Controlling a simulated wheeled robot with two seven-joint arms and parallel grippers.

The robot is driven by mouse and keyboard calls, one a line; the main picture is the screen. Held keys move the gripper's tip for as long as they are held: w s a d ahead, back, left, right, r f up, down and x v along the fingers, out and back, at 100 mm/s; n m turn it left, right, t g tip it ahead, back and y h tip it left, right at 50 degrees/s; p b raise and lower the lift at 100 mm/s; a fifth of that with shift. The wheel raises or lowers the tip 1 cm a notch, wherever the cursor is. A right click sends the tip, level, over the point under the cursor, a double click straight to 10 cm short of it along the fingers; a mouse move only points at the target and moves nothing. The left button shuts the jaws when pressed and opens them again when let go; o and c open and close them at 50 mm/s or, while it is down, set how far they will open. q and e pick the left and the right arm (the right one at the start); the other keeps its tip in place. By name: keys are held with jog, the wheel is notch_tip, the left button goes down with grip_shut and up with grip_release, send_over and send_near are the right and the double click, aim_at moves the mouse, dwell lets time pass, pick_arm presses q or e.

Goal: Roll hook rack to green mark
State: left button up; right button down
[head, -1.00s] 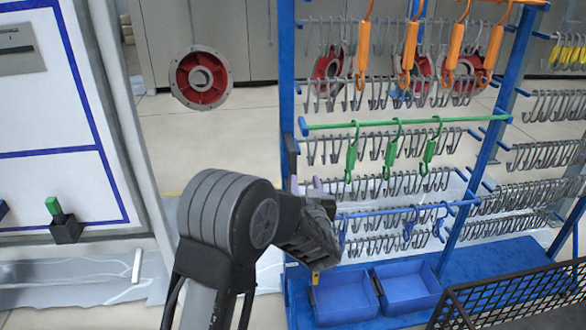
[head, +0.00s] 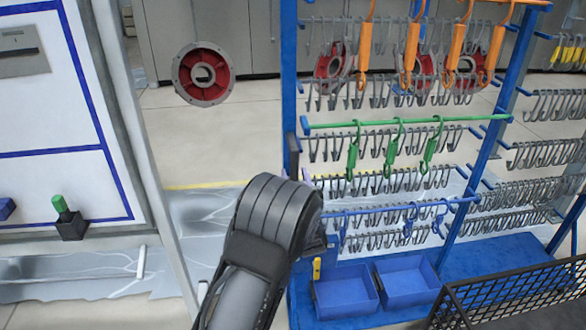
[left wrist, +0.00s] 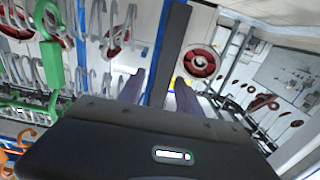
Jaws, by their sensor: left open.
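The hook rack (head: 289,88) is a blue frame with rows of grey hooks, orange hooks (head: 409,55), green hooks (head: 390,150) and a blue base. It stands upright at centre right in the head view. In the head view my left arm covers the lower part of its left post, and my left gripper is mostly hidden behind the arm. In the left wrist view my left gripper (left wrist: 158,86) shows two purple fingers apart, with the rack's blue post (left wrist: 169,50) between them in the picture. I cannot tell whether they touch it. I make out no green floor mark.
Two blue bins (head: 346,292) sit on the rack's base. A black mesh basket (head: 510,290) is at the lower right. A white panel (head: 60,110) stands at the left. A red round part (head: 201,75) shows behind. Pale floor is open between panel and rack.

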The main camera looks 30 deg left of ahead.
pick_arm(q)
jog(key=shift+x, duration=1.7)
jog(key=shift+c, duration=0.3)
grip_shut()
